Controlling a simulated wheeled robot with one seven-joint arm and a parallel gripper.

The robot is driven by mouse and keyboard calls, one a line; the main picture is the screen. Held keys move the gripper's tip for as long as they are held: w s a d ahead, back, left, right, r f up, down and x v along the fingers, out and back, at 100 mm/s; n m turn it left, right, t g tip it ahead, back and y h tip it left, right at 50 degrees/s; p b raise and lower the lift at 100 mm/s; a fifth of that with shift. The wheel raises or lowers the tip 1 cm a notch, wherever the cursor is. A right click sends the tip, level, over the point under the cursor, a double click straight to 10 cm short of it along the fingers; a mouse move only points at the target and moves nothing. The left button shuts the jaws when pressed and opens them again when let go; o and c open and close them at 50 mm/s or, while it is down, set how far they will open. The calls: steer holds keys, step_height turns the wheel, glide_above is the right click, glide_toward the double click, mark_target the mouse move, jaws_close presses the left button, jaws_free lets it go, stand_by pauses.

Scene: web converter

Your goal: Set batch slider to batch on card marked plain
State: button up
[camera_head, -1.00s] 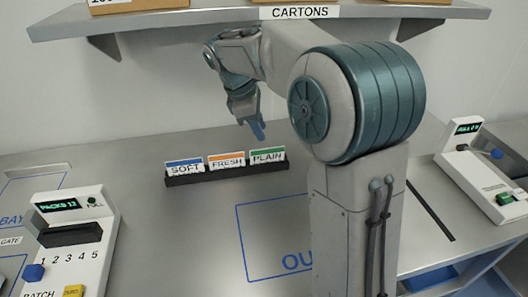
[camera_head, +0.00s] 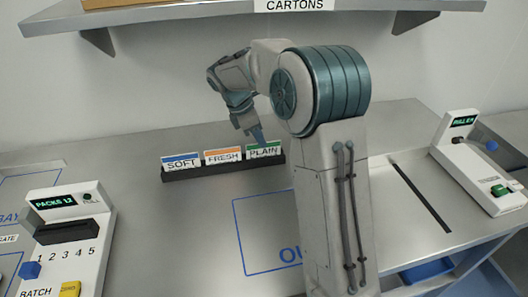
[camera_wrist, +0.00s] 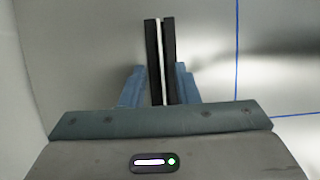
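The white card marked PLAIN (camera_head: 264,151), with a green top band, stands upright in the right end of a black rack (camera_head: 205,173), beside the SOFT (camera_head: 181,161) and FRESH (camera_head: 223,156) cards. I can read no batch number on it. My gripper (camera_head: 258,136) is just above and behind the PLAIN card, pointing down. In the wrist view its blue fingers (camera_wrist: 159,88) are apart on either side of the rack and a thin white card edge (camera_wrist: 161,60). The batch slider's blue knob (camera_head: 30,270) is on the left console, below the left end of the numbers 1 to 5.
The left console (camera_head: 92,245) has a PACKS display, a dark slot and a yellow ZERO button (camera_head: 70,289). Another console (camera_head: 470,165) with a green button stands at the right. A shelf (camera_head: 200,17) hangs above. The table between left console and rack is clear.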

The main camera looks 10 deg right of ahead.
mark_target(264, 152)
steer(key=shift+x, duration=2)
steer(key=shift+s+a+f, duration=0.1)
steer(key=shift+f, duration=0.15)
jaws_close()
